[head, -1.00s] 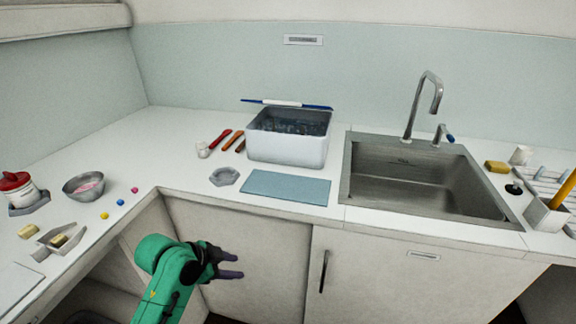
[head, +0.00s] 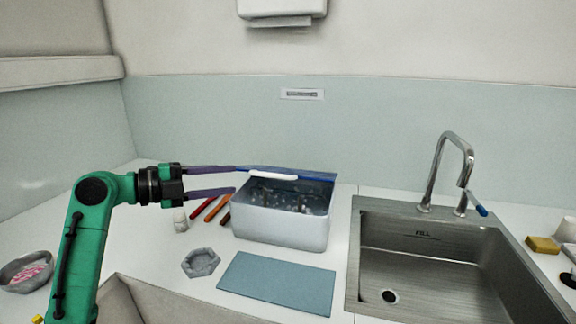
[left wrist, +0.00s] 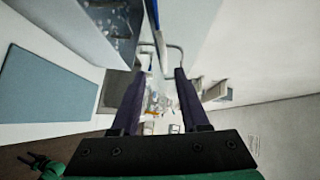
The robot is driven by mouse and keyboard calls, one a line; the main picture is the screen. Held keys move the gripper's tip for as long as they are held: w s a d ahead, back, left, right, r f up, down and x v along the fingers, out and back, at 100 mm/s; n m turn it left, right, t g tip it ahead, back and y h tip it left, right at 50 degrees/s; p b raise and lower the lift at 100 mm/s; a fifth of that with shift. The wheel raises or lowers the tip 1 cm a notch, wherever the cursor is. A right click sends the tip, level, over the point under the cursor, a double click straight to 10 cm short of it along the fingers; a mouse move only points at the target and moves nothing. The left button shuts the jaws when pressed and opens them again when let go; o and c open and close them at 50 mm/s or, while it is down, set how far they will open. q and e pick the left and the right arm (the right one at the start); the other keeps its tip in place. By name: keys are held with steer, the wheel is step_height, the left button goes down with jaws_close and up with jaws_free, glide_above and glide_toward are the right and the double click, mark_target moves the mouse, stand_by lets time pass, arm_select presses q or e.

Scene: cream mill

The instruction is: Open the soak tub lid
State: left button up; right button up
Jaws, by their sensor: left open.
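The soak tub (head: 280,228) is a white box with dark water and small bits inside, on the counter. Its lid (head: 310,177) stands raised along the tub's back side, seen nearly edge-on as a blue strip with a white handle (head: 273,175). The tub's inside is uncovered. My left gripper (head: 237,179) is open at the tub's left back corner, its fingers pointing right, by the lid's left end. In the left wrist view, the lid (left wrist: 155,35) shows beyond the open fingertips (left wrist: 160,72), with the tub beside it. Contact cannot be told.
A blue mat (head: 277,283) and a grey hexagonal dish (head: 201,262) lie in front of the tub. Red and orange sticks (head: 212,209) and a small white jar (head: 180,221) are left of it. A sink (head: 440,255) with a tap (head: 440,165) is at right.

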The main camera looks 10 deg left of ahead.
mark_target(272, 174)
arm_select(q)
steer(key=p+x, duration=0.2)
steer(key=x, duration=0.2)
steer(key=p+x, duration=0.1)
steer(key=x, duration=0.3)
steer(key=s+d+r+p+x, duration=0.1)
steer(key=p+x, duration=0.1)
steer(key=x, duration=0.3)
steer(key=shift+w+p, duration=0.1)
steer(key=shift+p, duration=0.25)
steer(key=shift+d+f, duration=0.15)
arm_select(e)
step_height(272, 174, up, 6)
steer(key=s, duration=0.2)
steer(key=shift+s+f, duration=0.15)
steer(key=shift+s, duration=0.1)
arm_select(q)
jaws_close()
arm_select(e)
steer(key=shift+s, duration=0.1)
arm_select(q)
steer(key=shift+w, duration=0.1)
